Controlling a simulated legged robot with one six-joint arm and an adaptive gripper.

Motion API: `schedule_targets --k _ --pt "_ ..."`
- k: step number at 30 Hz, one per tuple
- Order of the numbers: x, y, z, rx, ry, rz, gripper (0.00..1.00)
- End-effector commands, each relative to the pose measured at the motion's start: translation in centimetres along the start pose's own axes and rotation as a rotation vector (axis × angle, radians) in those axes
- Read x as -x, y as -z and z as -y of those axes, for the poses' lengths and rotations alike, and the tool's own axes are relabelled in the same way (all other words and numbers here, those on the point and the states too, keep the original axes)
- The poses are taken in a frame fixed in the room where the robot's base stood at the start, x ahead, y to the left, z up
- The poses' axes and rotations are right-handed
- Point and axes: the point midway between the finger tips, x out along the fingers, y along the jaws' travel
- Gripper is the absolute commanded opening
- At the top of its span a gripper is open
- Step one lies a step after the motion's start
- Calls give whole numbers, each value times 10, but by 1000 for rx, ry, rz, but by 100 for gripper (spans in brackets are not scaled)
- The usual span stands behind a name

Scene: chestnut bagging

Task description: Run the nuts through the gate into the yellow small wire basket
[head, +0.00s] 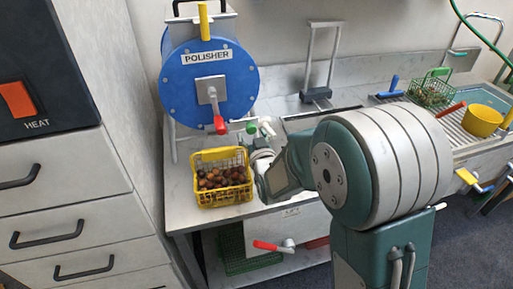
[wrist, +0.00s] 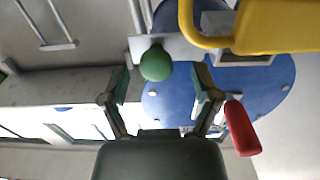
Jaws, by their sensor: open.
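The blue polisher drum (head: 205,75) stands at the back left of the bench, with a grey gate plate (head: 212,90) and a red lever (head: 219,124) on its front. The yellow small wire basket (head: 223,195) stands upright on the bench below it and holds several brown nuts (head: 220,178). My gripper (wrist: 158,82) is open. A green knob (wrist: 156,63) sits between its fingertips in the wrist view, with no clear contact. In the head view my arm hides most of the gripper. The red lever also shows in the wrist view (wrist: 242,128).
A green wire basket (head: 431,90) and yellow bowl (head: 482,121) stand at the right by the sink. A red-handled lever (head: 268,246) sticks out under the bench. Drawers line the left.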

Motion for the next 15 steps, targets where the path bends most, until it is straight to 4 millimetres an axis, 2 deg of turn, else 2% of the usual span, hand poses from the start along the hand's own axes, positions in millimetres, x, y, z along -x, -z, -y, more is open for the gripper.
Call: schedule_targets --k 9,15 --pt "65 -1 3 1 2 1 80" --pt "90 -2 4 2 2 2 80"
